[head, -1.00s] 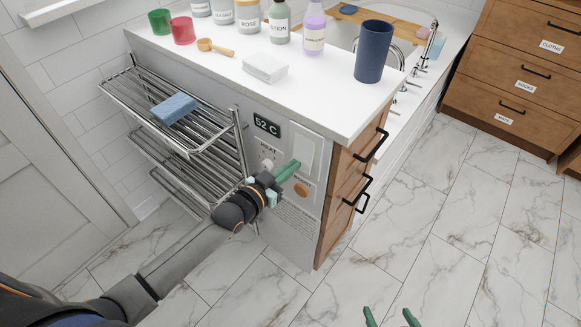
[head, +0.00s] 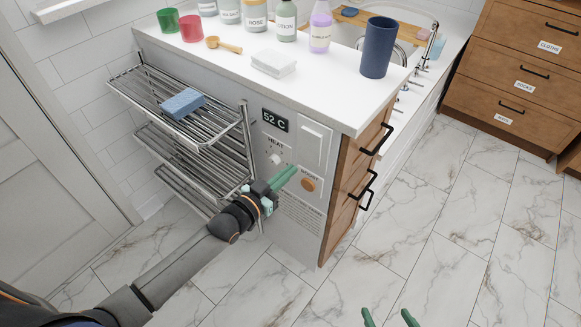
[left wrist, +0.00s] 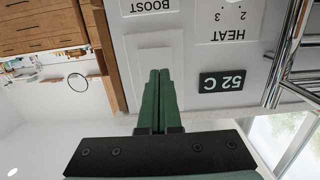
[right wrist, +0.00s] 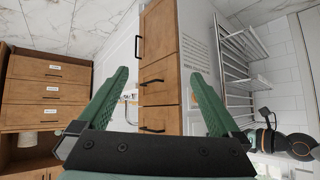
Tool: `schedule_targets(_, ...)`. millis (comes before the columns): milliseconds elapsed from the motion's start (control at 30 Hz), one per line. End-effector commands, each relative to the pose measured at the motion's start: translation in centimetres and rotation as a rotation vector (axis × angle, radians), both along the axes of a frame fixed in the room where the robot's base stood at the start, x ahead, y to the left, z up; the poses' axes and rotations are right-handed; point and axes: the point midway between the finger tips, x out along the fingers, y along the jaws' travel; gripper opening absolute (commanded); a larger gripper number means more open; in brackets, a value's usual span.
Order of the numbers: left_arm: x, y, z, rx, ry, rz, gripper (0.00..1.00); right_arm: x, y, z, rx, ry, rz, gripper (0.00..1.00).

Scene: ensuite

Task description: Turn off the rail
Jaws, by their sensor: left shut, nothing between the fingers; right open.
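The heated rail (head: 185,125) is a chrome rack with several barred shelves on the cabinet's side. Beside it, the control panel has a display (head: 275,120) reading 52 C, a white HEAT knob (head: 276,160), a white rocker switch (head: 312,145) and an orange BOOST button (head: 308,185). My left gripper (head: 293,172) is shut and empty, in front of the panel just below the knob and left of BOOST. In the left wrist view its fingertips (left wrist: 159,72) overlap the white switch plate (left wrist: 160,40); contact cannot be told. My right gripper (head: 388,318) is open and empty, low over the floor.
The white counter (head: 240,75) holds cups, bottles, a wooden scoop, a white block and a dark blue tumbler (head: 377,48). Black drawer handles (head: 373,141) stick out at right. The marble floor (head: 450,230) is clear.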

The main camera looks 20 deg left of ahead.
Motion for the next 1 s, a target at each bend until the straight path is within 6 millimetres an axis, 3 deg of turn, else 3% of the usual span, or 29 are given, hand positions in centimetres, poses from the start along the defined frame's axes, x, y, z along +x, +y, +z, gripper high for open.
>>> schedule_targets(33,-1.4,0.5,-0.2,0.003,0.008,0.0,0.0,-0.2,0.0,0.1,0.0,0.003,0.0,1.0)
schedule_targets(200,-4.6,1.7,-0.4,0.003,0.006,0.0,0.0,-0.5,-0.3,0.2,-0.004,0.007,-0.007,1.0)
schedule_targets(400,-7.4,2.7,-0.5,0.004,0.005,0.0,0.0,-0.7,-0.6,0.0,-0.007,0.012,-0.01,1.0)
schedule_targets(600,-8.4,3.1,-0.5,0.003,0.001,0.0,0.0,-0.9,-0.7,-0.2,-0.009,0.017,-0.014,1.0)
schedule_targets(1000,-8.5,3.1,-0.5,0.003,0.002,0.0,0.0,-0.7,-0.6,0.0,-0.006,0.012,-0.017,1.0)
